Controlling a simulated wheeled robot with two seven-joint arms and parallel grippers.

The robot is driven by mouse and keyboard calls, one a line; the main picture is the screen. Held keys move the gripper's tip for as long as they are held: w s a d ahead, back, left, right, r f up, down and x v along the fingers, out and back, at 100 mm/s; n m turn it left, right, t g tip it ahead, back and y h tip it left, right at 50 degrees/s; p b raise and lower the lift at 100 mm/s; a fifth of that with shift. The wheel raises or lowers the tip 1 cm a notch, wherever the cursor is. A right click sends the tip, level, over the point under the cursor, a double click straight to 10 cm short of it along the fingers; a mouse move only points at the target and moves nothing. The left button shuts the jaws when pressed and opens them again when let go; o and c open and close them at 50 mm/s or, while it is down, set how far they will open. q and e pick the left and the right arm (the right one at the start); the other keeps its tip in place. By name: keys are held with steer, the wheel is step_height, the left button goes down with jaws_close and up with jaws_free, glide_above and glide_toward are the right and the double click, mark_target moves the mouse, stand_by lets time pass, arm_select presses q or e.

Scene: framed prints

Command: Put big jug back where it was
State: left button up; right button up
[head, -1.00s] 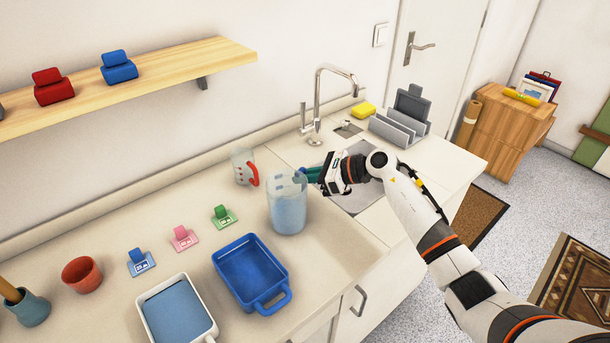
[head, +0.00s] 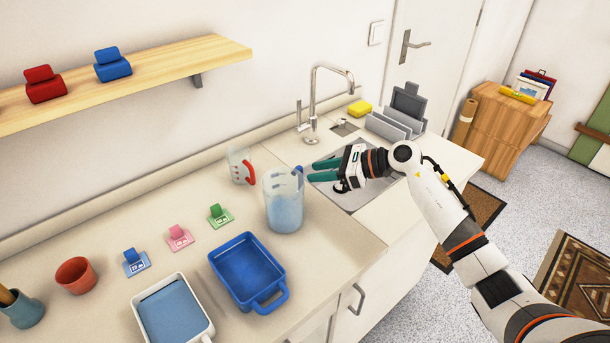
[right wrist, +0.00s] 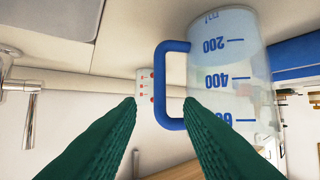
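The big jug (head: 284,208) is clear, with pale blue liquid or tint in its lower part. It stands upright on the counter, left of the sink. Its blue handle (head: 298,171) faces my right gripper (head: 311,171). That gripper is open and empty over the sink, its green fingers apart and just clear of the handle. In the right wrist view the jug (right wrist: 232,78) shows blue marks of 200 and 400, and its handle (right wrist: 163,85) lies beyond the parted fingertips (right wrist: 160,102). My left gripper is not in view.
A small jug with a red handle (head: 238,167) stands behind the big jug. A blue tray (head: 228,262) and a white tub (head: 143,322) sit in front. Small blue, pink and green stands (head: 218,216) line the counter. The tap (head: 315,100) rises behind the sink.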

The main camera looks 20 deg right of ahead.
steer(key=b+v, duration=0.1)
steer(key=v, duration=0.5)
steer(key=shift+s+d, duration=0.25)
steer(key=shift+r, duration=0.1)
